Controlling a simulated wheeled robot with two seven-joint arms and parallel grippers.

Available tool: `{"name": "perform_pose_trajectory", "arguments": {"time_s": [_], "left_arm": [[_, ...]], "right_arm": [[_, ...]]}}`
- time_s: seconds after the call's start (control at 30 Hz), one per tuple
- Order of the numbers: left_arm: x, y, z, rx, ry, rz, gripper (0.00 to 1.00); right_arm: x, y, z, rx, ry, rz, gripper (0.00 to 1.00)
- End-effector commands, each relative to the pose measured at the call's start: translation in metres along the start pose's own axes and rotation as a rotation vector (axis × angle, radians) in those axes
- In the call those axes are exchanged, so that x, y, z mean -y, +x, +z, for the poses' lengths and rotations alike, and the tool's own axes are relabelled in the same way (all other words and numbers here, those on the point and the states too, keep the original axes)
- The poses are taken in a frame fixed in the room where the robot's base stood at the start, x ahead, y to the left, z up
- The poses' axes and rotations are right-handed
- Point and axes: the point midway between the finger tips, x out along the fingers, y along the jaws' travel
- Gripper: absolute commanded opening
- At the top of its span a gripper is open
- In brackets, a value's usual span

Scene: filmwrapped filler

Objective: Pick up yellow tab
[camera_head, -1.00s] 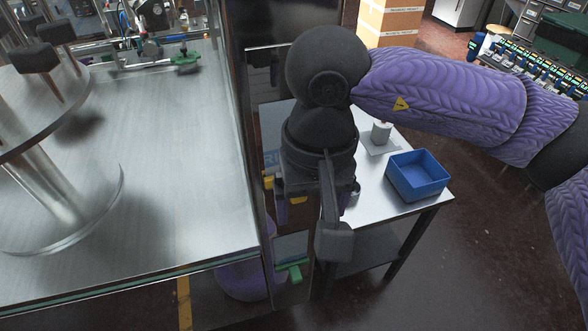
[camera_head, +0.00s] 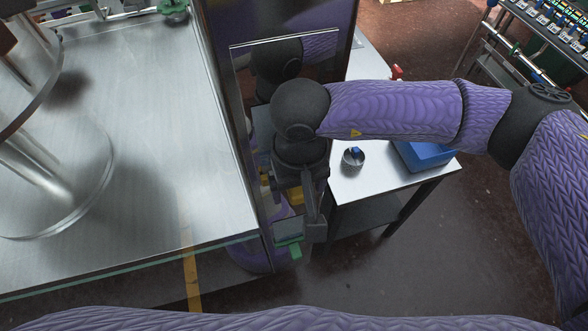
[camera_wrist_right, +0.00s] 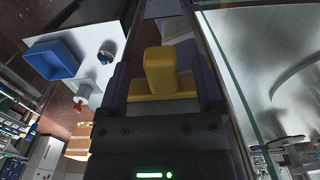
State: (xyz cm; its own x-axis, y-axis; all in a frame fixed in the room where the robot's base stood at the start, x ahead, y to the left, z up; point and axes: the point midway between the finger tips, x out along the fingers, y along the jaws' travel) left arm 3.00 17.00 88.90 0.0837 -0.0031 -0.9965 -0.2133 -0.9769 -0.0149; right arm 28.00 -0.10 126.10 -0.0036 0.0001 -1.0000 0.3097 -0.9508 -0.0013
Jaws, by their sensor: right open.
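The yellow tab (camera_wrist_right: 159,68) shows in the right wrist view as an upright yellow block on a wider yellow base, between the two finger sides of my right gripper (camera_wrist_right: 163,88). In the head view a yellow part (camera_head: 295,195) shows beside the fingers of my right gripper (camera_head: 298,215), at the edge of the machine. My right gripper is open and points down. Whether its fingers touch the tab cannot be told. The far finger is partly hidden in the head view. My left gripper is out of view.
A metal worktop (camera_head: 150,150) with a glassy edge lies to the left, and a reflective panel (camera_head: 290,60) stands behind my right arm. A small table (camera_head: 350,205) to the right carries a blue bin (camera_head: 428,156) and a round metal cup (camera_head: 353,162).

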Motion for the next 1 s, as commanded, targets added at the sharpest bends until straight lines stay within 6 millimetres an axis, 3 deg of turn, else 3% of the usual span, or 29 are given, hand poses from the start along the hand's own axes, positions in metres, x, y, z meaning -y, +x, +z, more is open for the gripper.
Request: {"name": "perform_pose_trajectory", "arguments": {"time_s": [0.23, 0.63, 1.0], "left_arm": [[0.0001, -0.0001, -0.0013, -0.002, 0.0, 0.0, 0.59], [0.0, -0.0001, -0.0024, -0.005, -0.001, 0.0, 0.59], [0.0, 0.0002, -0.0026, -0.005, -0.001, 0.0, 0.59]], "right_arm": [[0.0001, 0.0053, 0.0, -0.001, -0.001, 0.0, 0.85], [0.0001, 0.0047, 0.0, -0.001, 0.0, 0.0, 0.01], [0.0006, 0.0043, -0.0001, -0.001, 0.0, -0.001, 0.0]]}}
